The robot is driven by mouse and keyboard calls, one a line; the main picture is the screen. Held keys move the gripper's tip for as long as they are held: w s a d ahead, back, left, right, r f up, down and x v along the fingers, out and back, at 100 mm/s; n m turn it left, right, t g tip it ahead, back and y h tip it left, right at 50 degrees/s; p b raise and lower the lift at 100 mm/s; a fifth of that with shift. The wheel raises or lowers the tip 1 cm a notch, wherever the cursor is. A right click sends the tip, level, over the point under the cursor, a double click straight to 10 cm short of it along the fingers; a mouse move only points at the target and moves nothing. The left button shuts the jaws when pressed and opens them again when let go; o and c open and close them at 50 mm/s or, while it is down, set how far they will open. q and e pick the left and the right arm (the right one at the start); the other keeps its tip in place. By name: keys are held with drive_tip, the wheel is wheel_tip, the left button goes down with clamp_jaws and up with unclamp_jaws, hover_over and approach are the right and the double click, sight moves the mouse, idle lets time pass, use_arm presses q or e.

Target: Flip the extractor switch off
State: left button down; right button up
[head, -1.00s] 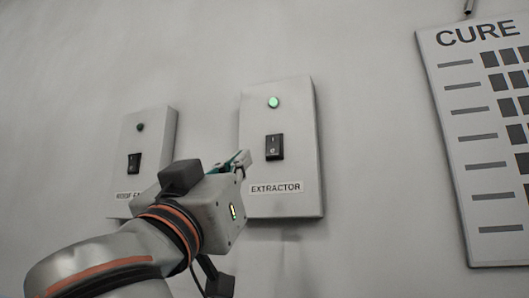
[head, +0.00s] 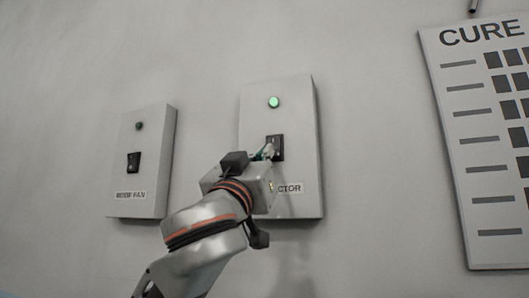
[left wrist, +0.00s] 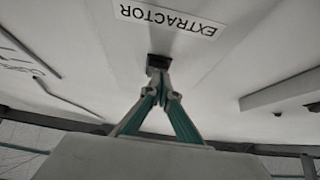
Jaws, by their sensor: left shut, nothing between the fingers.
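The extractor box (head: 300,112) is a pale panel on the wall with a lit green lamp (head: 274,102) and a dark rocker switch (head: 279,142). Its label (head: 292,188) is partly hidden by my left gripper in the head view. The label reads upside down in the left wrist view (left wrist: 172,19). My left gripper (head: 268,151) is shut and empty, its fingertips at the lower part of the switch. In the left wrist view the closed fingertips (left wrist: 160,78) overlap the dark switch (left wrist: 158,61); I cannot tell if they touch. My right gripper is not in view.
A similar box labelled roof fan (head: 150,170), with a dark lamp and its own switch (head: 133,162), is on the wall to the left. A CURE chart (head: 480,150) hangs to the right. Bare wall lies between them.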

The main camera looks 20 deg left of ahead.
use_arm(q)
drive_tip(key=shift+d, duration=0.1)
idle(0.3)
drive_tip(key=shift+w+d+t+h+b, duration=0.1)
drive_tip(key=shift+w+t+h+b, duration=0.25)
drive_tip(key=shift+t, duration=0.15)
drive_tip(key=shift+f, duration=0.1)
